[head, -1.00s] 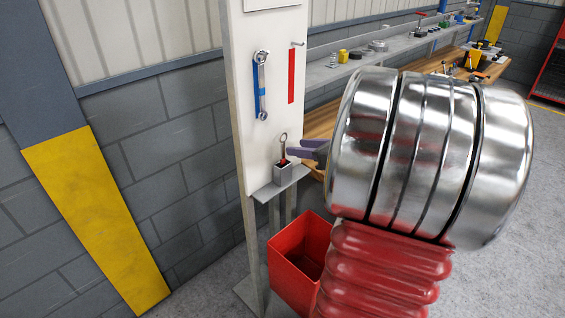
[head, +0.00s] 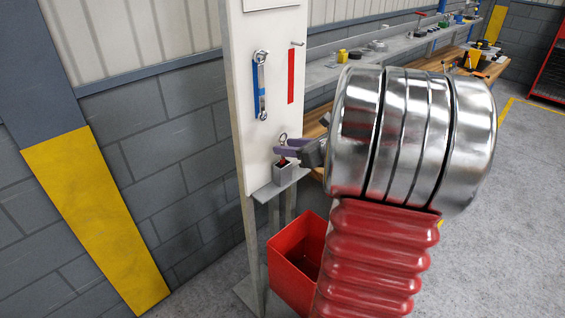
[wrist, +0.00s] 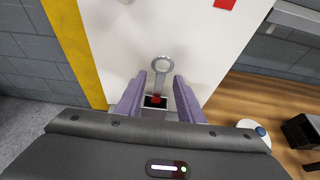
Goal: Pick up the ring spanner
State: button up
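A silver ring spanner (wrist: 162,64) with a red band stands upright in a small grey holder (head: 290,171) on a shelf of the white board. In the head view, its ring (head: 283,137) shows just above my purple fingers. My gripper (wrist: 160,80) is open, with one finger on each side of the spanner's shaft and a gap on both sides in the wrist view. In the head view, my gripper (head: 284,148) is level with the shaft, just above the holder. The spanner's lower end is hidden in the holder.
Another spanner (head: 261,88) with a blue band hangs on the white board (head: 277,105) over a blue mark. A red strip (head: 291,76) sits below a bare peg (head: 298,44). A red bin (head: 295,262) stands below the shelf. A workbench (head: 320,126) runs behind.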

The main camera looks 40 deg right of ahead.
jog(key=shift+c, duration=0.4)
grip_shut()
